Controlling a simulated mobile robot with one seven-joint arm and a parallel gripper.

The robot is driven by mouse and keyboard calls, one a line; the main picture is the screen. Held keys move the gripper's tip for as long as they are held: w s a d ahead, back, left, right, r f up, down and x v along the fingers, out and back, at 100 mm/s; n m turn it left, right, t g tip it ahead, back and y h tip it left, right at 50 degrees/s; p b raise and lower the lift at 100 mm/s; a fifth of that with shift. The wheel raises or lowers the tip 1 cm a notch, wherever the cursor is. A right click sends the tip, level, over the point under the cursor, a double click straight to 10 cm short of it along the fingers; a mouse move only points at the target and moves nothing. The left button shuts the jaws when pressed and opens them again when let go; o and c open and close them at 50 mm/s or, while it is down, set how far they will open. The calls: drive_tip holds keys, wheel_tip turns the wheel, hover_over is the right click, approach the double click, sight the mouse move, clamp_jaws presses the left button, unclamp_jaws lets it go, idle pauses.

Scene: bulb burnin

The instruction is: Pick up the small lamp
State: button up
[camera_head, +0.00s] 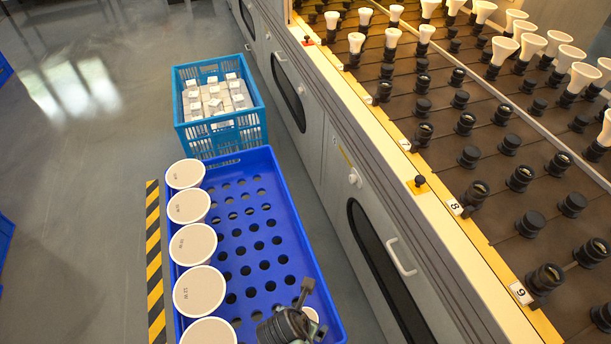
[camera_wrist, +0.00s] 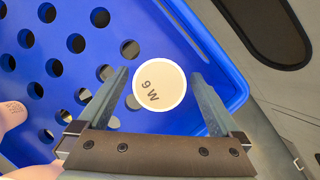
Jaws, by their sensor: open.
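The small lamp shows in the wrist view (camera_wrist: 160,88) as a round white face marked "9 W", near a corner of the blue tray (camera_wrist: 228,75). My gripper (camera_wrist: 160,76) is open, with one finger on each side of the lamp in that view. I cannot tell whether the fingers are level with it or still above it; no contact is clear. In the head view, my gripper (camera_head: 298,312) is over the near right part of the tray (camera_head: 283,217) and partly hides the lamp (camera_head: 311,314).
Several larger white lamps (camera_head: 193,244) line the tray's left side. A light-blue crate (camera_head: 222,136) with small white boxes stands behind it. At right is a grey cabinet (camera_head: 357,180) with a rack of black sockets (camera_head: 479,187), some holding white lamps. The tray's middle is free.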

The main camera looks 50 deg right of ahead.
drive_tip(key=shift+c, duration=0.2)
drive_tip(key=c, duration=1.3)
